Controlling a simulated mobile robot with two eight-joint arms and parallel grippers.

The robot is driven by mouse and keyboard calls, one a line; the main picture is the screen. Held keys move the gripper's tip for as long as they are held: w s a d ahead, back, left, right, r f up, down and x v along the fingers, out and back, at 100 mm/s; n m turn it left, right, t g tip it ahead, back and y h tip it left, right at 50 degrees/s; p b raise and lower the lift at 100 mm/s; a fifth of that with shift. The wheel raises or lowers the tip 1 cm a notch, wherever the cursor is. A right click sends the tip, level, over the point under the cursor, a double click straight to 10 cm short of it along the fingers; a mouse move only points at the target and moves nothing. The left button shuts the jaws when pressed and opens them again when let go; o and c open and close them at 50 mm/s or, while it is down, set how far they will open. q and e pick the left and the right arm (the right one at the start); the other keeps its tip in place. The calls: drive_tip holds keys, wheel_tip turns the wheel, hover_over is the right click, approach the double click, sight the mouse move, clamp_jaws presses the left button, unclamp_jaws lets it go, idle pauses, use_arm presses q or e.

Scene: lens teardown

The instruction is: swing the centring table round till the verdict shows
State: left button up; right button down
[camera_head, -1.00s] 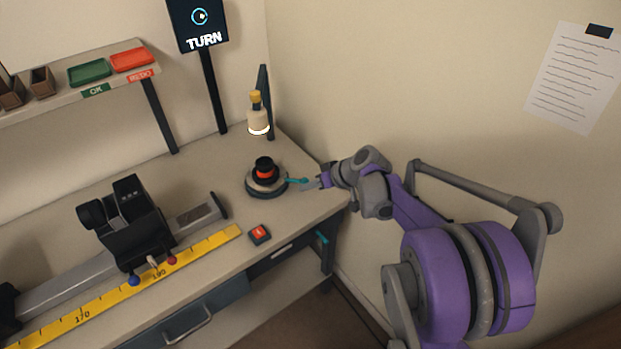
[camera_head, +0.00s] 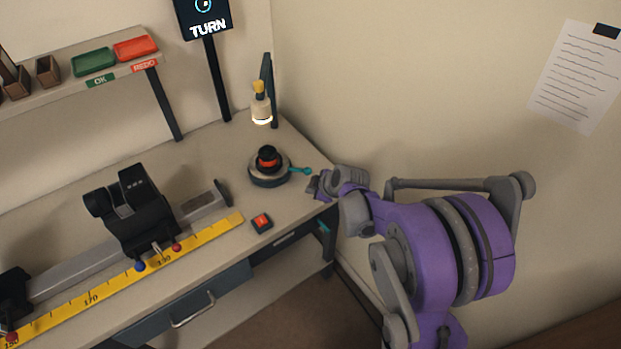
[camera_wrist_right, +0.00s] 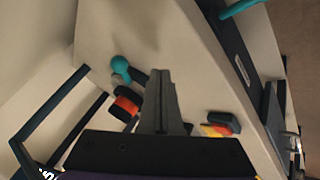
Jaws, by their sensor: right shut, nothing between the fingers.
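The centring table (camera_head: 262,181) is a round grey turntable at the desk's right end, with a black and orange lens part (camera_head: 268,160) upright on it. Its teal handle (camera_head: 301,170) points right and ends in a round knob. The knob also shows in the right wrist view (camera_wrist_right: 120,65), left of the fingertips. My right gripper (camera_head: 311,186) is shut and empty, just in front of the knob and seemingly apart from it. Its closed fingers show in the wrist view (camera_wrist_right: 159,75). The screen (camera_head: 207,24) reads "TURN"; its top is cut off. My left gripper is out of view.
A lit lamp (camera_head: 261,108) hangs behind the table. A red button (camera_head: 262,222) sits in front. A black device (camera_head: 135,215) on a rail and a yellow ruler (camera_head: 195,238) fill the left. A shelf holds green (camera_head: 94,60) and red (camera_head: 136,47) trays.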

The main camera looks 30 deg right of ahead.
drive_tip(key=shift+w+d+f+p, duration=0.1)
drive_tip(key=shift+w+d, duration=0.25)
drive_tip(key=shift+w, duration=0.35)
drive_tip(key=shift+w+d+r+p, duration=0.15)
drive_tip(key=shift+w+d, duration=0.2)
drive_tip(key=shift+w, duration=0.3)
drive_tip(key=shift+w+d+f+p, duration=0.15)
drive_tip(key=shift+w+d, duration=0.2)
drive_tip(key=shift+w, duration=0.35)
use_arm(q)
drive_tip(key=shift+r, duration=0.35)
